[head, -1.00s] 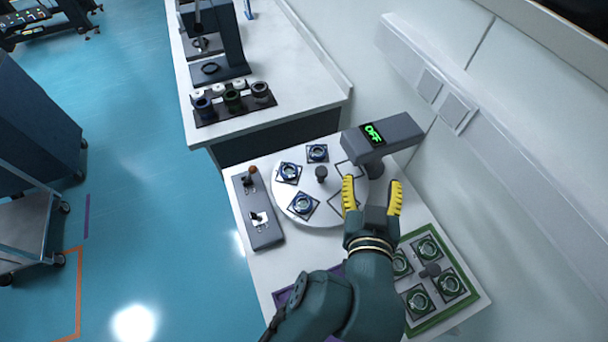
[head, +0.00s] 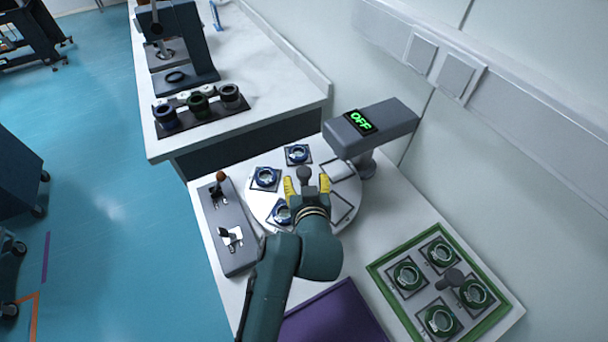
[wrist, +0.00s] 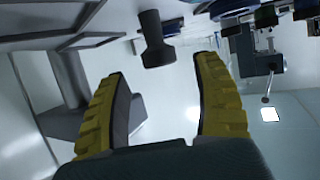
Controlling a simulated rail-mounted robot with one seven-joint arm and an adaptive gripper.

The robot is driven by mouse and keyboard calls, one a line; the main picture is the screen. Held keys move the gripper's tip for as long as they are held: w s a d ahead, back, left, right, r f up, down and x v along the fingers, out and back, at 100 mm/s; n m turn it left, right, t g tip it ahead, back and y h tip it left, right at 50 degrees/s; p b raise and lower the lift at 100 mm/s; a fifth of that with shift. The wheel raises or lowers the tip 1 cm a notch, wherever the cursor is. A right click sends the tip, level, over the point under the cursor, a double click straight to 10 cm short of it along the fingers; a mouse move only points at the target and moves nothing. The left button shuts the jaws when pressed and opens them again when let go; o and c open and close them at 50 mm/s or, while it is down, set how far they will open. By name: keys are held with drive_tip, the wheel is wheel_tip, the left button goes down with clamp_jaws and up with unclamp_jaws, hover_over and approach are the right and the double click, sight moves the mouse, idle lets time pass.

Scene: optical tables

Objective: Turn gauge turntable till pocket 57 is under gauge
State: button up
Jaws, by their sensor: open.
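The white round turntable (head: 262,205) stands on the near table and carries blue ringed parts in square pockets (head: 297,154). Its dark centre knob (head: 304,174) stands up just beyond my gripper. The grey gauge (head: 372,128) overhangs the turntable's right side, and its green display reads OFF. My gripper (head: 307,187) is open, with yellow fingers over the turntable. In the wrist view the knob (wrist: 155,40) shows ahead, between and beyond the open fingers (wrist: 158,90). Pocket numbers are too small to read, and my arm hides the near part of the turntable.
A grey switch box (head: 229,235) with two levers stands left of the turntable. A green-rimmed tray (head: 377,276) with several green ringed parts and a dark knob is at right. A purple mat (head: 335,318) lies in front. A rack (head: 200,108) sits on the far bench.

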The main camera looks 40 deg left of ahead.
sight(305, 175)
drive_tip(key=x, duration=0.5)
drive_tip(key=shift+r+b, duration=0.1)
drive_tip(key=shift+b, duration=0.3)
drive_tip(key=shift+d, duration=0.1)
clamp_jaws()
